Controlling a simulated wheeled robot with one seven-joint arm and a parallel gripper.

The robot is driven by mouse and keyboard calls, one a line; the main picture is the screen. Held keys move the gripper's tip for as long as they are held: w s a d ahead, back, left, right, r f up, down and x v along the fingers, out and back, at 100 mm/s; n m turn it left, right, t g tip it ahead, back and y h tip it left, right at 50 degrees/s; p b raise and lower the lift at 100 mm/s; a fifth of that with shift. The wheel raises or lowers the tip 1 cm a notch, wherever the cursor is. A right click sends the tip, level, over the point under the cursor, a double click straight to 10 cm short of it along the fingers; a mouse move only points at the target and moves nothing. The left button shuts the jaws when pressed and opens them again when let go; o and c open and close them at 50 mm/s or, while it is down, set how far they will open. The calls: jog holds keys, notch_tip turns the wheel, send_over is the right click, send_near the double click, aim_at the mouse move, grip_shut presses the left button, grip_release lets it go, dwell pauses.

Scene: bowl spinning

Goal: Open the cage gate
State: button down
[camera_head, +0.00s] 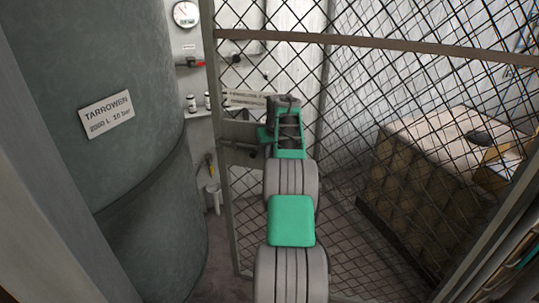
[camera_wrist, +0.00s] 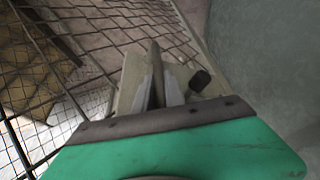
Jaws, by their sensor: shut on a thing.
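The cage gate (camera_head: 222,190) is a diamond wire mesh in a grey metal frame, filling the middle and right of the head view. A grey latch plate (camera_head: 240,130) sits on its left upright. My gripper (camera_wrist: 160,85) is at this latch, with its two fingers shut on a narrow latch handle (camera_wrist: 154,60) in the wrist view. A dark round knob (camera_wrist: 200,80) shows just right of the fingers. In the head view my green and grey wrist hides most of the fingers and handle. I cannot tell whether the gate stands ajar.
A big grey-green tank (camera_head: 130,180) stands close at the left. Behind the mesh at right is a wrapped pallet load (camera_head: 430,175).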

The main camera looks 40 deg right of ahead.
jog(key=shift+w+d, duration=0.15)
jog(key=shift+w, duration=0.05)
jog(key=c, duration=1.5)
grip_release()
jog(key=shift+c, duration=0.2)
jog(key=shift+o, duration=0.7)
jog(key=shift+s, duration=0.1)
jog(key=shift+r, duration=0.1)
jog(key=b+v, duration=0.1)
jog(key=v, duration=0.6)
jog(key=shift+s+r, duration=0.2)
jog(key=shift+r, duration=0.05)
jog(key=shift+c, duration=0.3)
